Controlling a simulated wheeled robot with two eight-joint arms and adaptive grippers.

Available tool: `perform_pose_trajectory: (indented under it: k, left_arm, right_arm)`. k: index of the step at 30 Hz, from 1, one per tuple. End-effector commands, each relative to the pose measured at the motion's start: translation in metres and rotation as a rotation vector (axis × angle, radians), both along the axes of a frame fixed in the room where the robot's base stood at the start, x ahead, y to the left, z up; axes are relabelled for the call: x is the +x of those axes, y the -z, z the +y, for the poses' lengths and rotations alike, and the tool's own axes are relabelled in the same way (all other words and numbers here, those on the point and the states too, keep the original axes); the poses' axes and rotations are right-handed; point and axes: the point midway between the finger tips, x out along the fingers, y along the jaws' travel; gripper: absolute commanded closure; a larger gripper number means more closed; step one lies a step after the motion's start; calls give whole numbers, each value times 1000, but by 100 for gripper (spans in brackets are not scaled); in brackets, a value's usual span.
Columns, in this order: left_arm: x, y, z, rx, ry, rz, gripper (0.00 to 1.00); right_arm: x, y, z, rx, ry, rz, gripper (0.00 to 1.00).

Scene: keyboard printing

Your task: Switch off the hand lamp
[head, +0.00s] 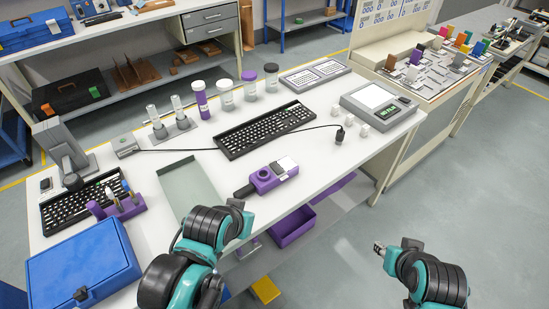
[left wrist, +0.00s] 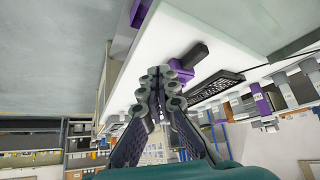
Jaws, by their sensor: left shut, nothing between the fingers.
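A purple device with a black handle and a pale front panel (head: 272,177) lies on the white bench near its front edge; it looks like the hand lamp. It also shows in the left wrist view (left wrist: 182,72), partly hidden behind my fingertips. I cannot tell whether it is lit. My left gripper (head: 248,247) is at the bench's front edge, below and apart from the device in the head view. In the left wrist view its fingers (left wrist: 160,80) are shut and empty. My right gripper (head: 378,247) is over the floor, away from the bench; its fingers are too small to judge.
A black keyboard (head: 265,130) lies behind the device, and a shallow grey-green tray (head: 190,190) lies left of it. A scale (head: 378,102) and white cubes stand to the right. A blue case (head: 82,266) is at the front left. A purple bin (head: 292,228) is below the bench.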

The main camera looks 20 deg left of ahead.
Motion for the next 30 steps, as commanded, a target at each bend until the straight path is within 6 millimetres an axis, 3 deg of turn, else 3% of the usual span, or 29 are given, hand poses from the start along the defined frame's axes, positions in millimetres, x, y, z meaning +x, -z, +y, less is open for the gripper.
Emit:
perform_pose_trajectory:
  k: [3, 8, 11, 15, 21, 24, 30]
  left_arm:
    - [0, 0, 0, 1, 1, 0, 100]
    - [12, -11, 0, 4, 41, 6, 100]
    - [33, -25, -1, 11, 118, 9, 100]
    - [77, -45, 3, 22, 276, -9, 100]
    - [136, -57, 17, 54, 498, -97, 100]
    - [156, -57, 26, 76, 579, -146, 100]
    - [175, -54, 35, 107, 664, -209, 100]
  right_arm:
    - [0, 0, 0, 0, 0, 0, 60]
    - [0, -11, 0, 0, 0, 0, 60]
    - [0, -26, 0, 0, 0, 0, 60]
    - [0, -53, 0, 0, 0, 0, 60]
    - [0, -85, 0, 0, 0, 0, 60]
    - [0, -96, 0, 0, 0, 0, 60]
    - [0, -105, 0, 0, 0, 0, 60]
